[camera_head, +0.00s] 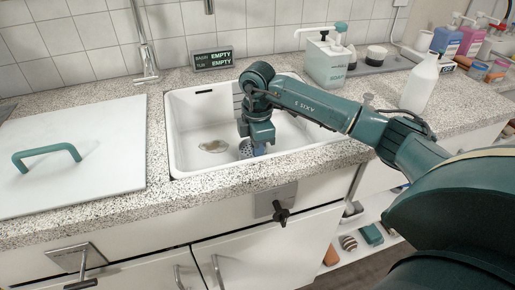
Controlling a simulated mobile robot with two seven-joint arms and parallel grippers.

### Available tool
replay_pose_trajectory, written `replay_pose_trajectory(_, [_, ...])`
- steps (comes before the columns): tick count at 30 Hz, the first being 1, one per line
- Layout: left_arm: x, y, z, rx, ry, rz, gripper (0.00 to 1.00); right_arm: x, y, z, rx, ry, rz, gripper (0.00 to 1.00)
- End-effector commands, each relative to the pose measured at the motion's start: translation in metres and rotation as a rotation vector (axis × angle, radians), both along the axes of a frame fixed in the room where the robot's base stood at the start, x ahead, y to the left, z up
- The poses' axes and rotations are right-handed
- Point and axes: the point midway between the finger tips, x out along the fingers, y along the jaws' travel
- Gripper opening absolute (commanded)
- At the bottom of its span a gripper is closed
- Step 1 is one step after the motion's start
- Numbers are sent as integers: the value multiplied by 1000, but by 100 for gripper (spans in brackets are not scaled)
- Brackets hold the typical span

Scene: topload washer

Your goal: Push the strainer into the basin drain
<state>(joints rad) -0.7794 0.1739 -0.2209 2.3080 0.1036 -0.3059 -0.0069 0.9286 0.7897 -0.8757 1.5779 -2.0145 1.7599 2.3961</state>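The white basin (185,125) is set into the speckled counter. A round brownish-metallic fitting (213,146), which looks like the drain, lies on its floor left of my gripper. A small grey perforated piece (246,149), apparently the strainer, is partly hidden under my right gripper (258,150). My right arm reaches in from the right, and its gripper points down into the basin. Its fingers are small and partly hidden, so I cannot tell whether they are open or touch the strainer. My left gripper is not in view.
A white lid with a green handle (47,153) covers the left side. A tap (148,60) and a sign reading EMPTY (213,59) stand behind the basin. A pump dispenser (326,62) and a white bottle (420,85) stand at the right. A black knob (281,212) is on the front.

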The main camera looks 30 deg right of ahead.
Motion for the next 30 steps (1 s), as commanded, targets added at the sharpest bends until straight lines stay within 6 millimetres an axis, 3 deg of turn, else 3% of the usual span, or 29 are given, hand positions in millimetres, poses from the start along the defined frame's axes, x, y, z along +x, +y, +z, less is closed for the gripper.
replay_pose_trajectory(27, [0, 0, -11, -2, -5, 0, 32, 0, 0, -24, 0, 0, 0, 0])
replay_pose_trajectory(28, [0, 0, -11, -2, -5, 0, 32, 0, 0, -23, 0, 0, 0, 11])
replay_pose_trajectory(30, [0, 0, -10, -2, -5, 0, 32, 0, 0, -23, 0, 0, 0, 17])
